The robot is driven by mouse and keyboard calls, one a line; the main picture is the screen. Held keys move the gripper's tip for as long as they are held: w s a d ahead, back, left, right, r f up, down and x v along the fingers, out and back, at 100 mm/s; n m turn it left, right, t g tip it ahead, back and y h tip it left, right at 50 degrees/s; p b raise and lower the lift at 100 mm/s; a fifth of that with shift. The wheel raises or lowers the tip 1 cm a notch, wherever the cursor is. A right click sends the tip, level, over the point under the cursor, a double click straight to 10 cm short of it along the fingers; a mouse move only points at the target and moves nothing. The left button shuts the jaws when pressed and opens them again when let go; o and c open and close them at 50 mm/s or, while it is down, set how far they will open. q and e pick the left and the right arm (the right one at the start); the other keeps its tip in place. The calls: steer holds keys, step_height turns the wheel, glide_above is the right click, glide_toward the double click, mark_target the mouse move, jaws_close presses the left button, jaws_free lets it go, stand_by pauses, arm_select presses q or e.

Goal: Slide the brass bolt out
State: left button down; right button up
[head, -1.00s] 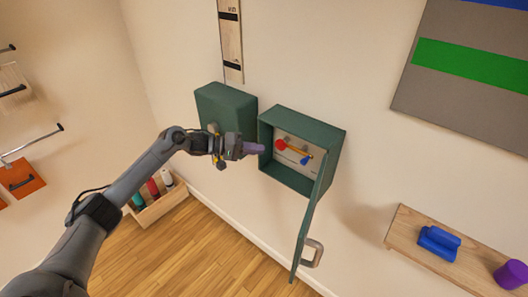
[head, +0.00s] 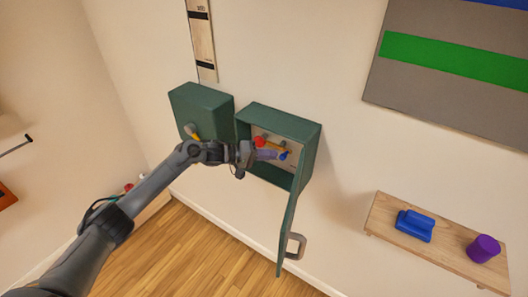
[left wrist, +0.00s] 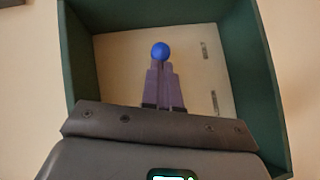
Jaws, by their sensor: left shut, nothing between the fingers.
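The open green wall box (head: 305,150) holds a brass-coloured bar (head: 272,146), which looks like the bolt. A red knob (head: 260,141) is at its left and a blue ball (head: 283,155) at its lower right. My left gripper (head: 274,154) reaches into the box with its purple fingers shut and empty, tips close to the blue ball. In the left wrist view the shut fingers (left wrist: 162,66) point at the blue ball (left wrist: 160,51); I cannot tell whether they touch it. The bar and red knob are not visible there. My right gripper is not in view.
The box door (head: 288,228) hangs open below right, with a grey handle (head: 296,246). A closed green box (head: 203,107) with a yellow-and-grey fitting (head: 193,132) is at the left. A wooden shelf (head: 437,254) at the right carries a blue block (head: 414,226) and a purple cylinder (head: 483,248).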

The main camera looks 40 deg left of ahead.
mark_target(280, 160)
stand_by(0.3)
arm_select(q)
steer(key=d+p, duration=0.3)
steer(key=d, duration=0.1)
steer(key=shift+w+d+p, duration=0.2)
steer(key=shift+d+p, duration=0.15)
steer(key=shift+a, duration=0.1)
